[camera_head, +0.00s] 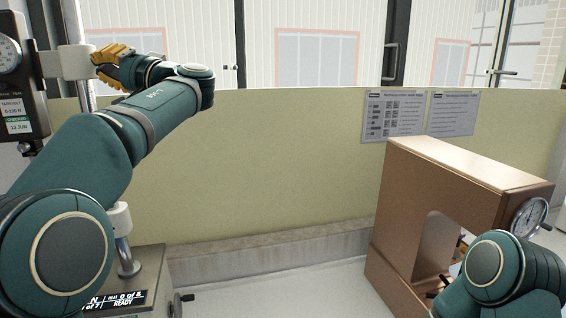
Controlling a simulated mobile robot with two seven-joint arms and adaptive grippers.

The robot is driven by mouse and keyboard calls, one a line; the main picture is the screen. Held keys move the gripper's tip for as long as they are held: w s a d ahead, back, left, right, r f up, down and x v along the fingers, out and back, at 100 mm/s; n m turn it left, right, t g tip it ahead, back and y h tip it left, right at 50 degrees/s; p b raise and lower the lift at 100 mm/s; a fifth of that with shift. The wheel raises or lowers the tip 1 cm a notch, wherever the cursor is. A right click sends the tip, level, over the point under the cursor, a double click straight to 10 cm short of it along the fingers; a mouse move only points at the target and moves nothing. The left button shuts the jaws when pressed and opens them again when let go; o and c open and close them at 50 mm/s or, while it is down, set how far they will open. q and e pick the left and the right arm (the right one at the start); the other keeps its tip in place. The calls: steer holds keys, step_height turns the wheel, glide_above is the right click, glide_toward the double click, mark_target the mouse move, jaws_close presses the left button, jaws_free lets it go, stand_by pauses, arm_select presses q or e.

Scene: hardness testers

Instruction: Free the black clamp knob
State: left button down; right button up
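A tester stand on the left has a silver column (76,22) with a pale clamp collar (66,62) around it. My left gripper (104,58) has orange fingers and reaches the right side of this collar. The black clamp knob cannot be made out apart from the dark gripper parts, so the fingers seem to hide it. I cannot tell whether they are shut on anything. My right arm comes in at the lower right in front of a brown tester (455,180); its gripper does not show clearly.
A force gauge (12,52) hangs on the stand at the far left. The stand's base (145,275) has a display and a small black side knob (186,297). A dial (529,217) sits on the brown tester. The middle is clear before a low yellowish wall (270,170).

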arm_select(q)
steer(key=shift+w+f+b, duration=0.2)
steer(key=shift+f+b, duration=0.15)
steer(key=shift+f, duration=0.15)
steer(key=shift+f, duration=0.1)
steer(key=shift+w+a+f, duration=0.15)
steer(key=shift+w+f, duration=0.25)
steer(key=shift+f, duration=0.05)
stand_by(0.4)
steer(key=shift+f+b, duration=0.1)
steer(key=shift+b, duration=0.2)
steer(key=shift+s+f+b, duration=0.15)
steer(key=shift+f+b, duration=0.1)
steer(key=shift+b, duration=0.2)
steer(key=w+d+p, duration=0.1)
steer(key=d+p, duration=0.1)
steer(key=d, duration=0.4)
steer(key=shift+w, duration=0.2)
steer(key=shift+a, duration=0.1)
